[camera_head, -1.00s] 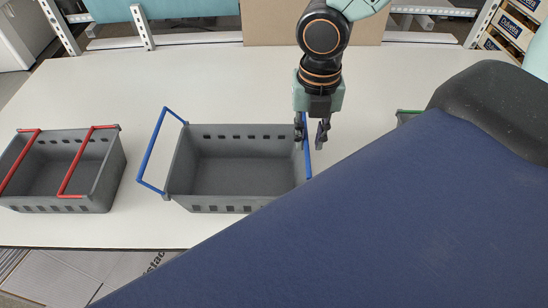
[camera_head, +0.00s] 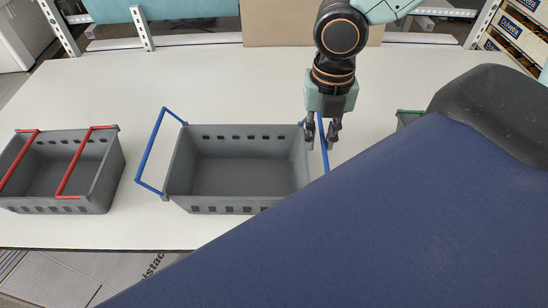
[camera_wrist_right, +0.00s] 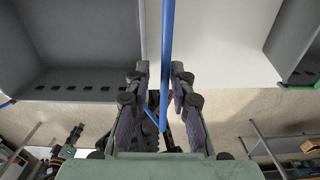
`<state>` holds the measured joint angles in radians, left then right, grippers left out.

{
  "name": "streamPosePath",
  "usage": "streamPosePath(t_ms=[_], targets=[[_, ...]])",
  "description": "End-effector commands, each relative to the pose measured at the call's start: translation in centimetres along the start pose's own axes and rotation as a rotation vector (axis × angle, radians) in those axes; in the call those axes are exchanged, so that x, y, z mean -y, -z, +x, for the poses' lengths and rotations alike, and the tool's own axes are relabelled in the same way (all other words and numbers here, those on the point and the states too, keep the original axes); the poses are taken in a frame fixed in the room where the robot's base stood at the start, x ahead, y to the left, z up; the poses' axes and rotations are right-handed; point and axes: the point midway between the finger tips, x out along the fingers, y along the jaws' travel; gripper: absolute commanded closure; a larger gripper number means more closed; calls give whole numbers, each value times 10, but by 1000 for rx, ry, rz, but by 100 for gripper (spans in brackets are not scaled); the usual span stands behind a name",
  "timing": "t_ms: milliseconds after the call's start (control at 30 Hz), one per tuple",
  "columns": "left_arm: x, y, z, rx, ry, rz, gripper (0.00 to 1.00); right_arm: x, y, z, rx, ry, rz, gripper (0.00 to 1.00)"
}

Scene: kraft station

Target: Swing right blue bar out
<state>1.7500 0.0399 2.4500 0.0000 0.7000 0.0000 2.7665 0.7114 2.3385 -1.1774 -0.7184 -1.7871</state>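The middle grey crate (camera_head: 240,165) stands on the white table with two blue bars. Its left blue bar (camera_head: 149,150) is swung outward past the left wall. Its right blue bar (camera_head: 323,150) leans outward beyond the right wall, its near end hidden. My right gripper (camera_head: 322,138) is pointed down over the right bar with its fingers apart, one on each side of it. In the right wrist view, the blue bar (camera_wrist_right: 167,50) runs between the fingers of the right gripper (camera_wrist_right: 160,88), with a gap visible on the left. My left gripper is not in view.
A grey crate (camera_head: 100,175) with red bars across its top stands at the left. Part of a crate with a green bar (camera_head: 408,113) shows at the right. The lower right of the head view is blocked. The table behind the crates (camera_head: 220,85) is clear.

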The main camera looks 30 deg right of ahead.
Motion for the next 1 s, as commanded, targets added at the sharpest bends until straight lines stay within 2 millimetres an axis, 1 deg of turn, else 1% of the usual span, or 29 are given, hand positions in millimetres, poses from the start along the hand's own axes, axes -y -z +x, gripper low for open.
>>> streamPosePath(t_ms=[267,733,1000], targets=[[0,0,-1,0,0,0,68,0,0,-1,0,0,0,77],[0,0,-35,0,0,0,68,-4,0,-31,1,1,-1,77],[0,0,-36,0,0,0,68,-6,-1,-47,2,1,-1,77]])
